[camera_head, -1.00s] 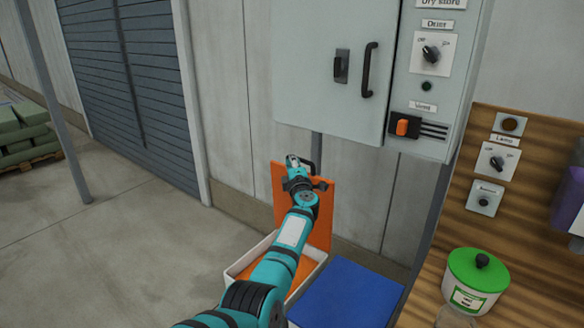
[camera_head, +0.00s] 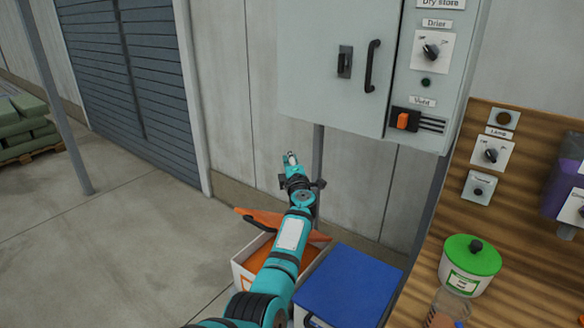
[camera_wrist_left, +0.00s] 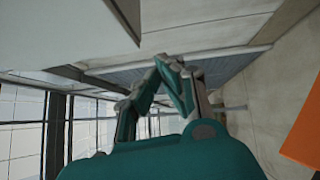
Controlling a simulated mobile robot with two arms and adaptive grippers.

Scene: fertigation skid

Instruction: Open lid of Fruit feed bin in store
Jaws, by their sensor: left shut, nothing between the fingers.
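A white bin (camera_head: 243,273) with orange inside stands on the floor left of a blue-lidded bin (camera_head: 349,285). Its orange lid (camera_head: 268,217) is partly open, tilted low over the bin, with a dark handle (camera_head: 259,223) on it. I cannot read which bin is the Fruit feed one. My left gripper (camera_head: 291,158) is shut and empty, above and beyond the lid, apart from it. My arm hides part of the lid and bin. In the left wrist view the gripper (camera_wrist_left: 168,62) fingers meet, and an orange panel (camera_wrist_left: 303,137) shows at the right edge.
A grey cabinet (camera_head: 330,60) hangs on the wall above, with a post (camera_head: 318,170) below it. A wooden bench (camera_head: 412,300) at right holds a green-lidded tub (camera_head: 469,275) and a clear bottle (camera_head: 446,312).

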